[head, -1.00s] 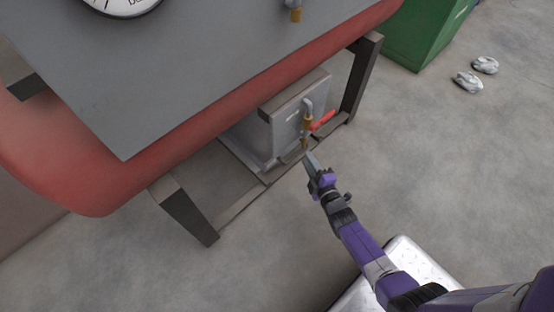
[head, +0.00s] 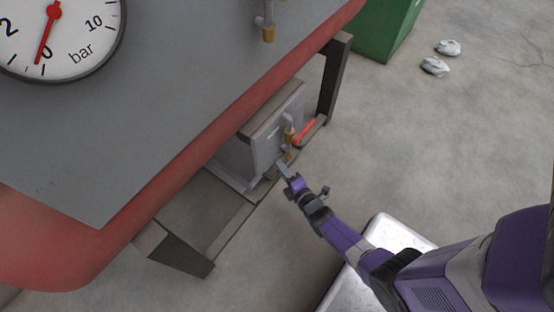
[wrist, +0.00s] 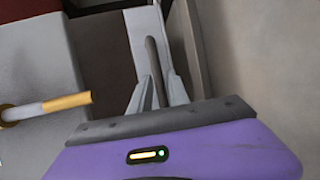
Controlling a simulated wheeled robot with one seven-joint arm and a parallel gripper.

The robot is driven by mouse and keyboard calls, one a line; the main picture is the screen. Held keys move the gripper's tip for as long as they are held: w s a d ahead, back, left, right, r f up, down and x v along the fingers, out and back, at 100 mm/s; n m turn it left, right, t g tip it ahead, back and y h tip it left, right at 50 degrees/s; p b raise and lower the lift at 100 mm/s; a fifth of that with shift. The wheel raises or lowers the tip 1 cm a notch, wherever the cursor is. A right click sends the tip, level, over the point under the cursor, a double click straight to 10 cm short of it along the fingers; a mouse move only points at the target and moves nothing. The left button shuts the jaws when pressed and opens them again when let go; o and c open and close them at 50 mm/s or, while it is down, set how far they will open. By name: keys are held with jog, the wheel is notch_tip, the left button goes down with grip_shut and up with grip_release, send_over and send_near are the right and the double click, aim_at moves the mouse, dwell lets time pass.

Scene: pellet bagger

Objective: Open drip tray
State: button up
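The drip tray's pale front (wrist: 143,28) shows in the wrist view as a narrow strip beside the larger grey box. A dark bar handle (wrist: 152,55) runs along it. My gripper (wrist: 160,80) has one finger on each side of this handle; the fingers look slightly apart, with a small gap on the right. Contact is hard to judge. In the head view my gripper (head: 281,168) is low at the front of the grey box (head: 262,150), under the machine. The tray and handle are mostly hidden there.
A brass tap (head: 288,137) with a red lever (head: 305,132) sits just above my gripper; its spout (wrist: 68,102) is left in the wrist view. A dark frame leg (head: 335,80) stands to the right. The floor (head: 440,140) right of the machine is mostly clear.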

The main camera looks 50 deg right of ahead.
jog(key=shift+w+d+f, duration=0.1)
jog(key=shift+w, duration=0.2)
jog(key=shift+c, duration=0.4)
grip_shut()
dwell(0.9)
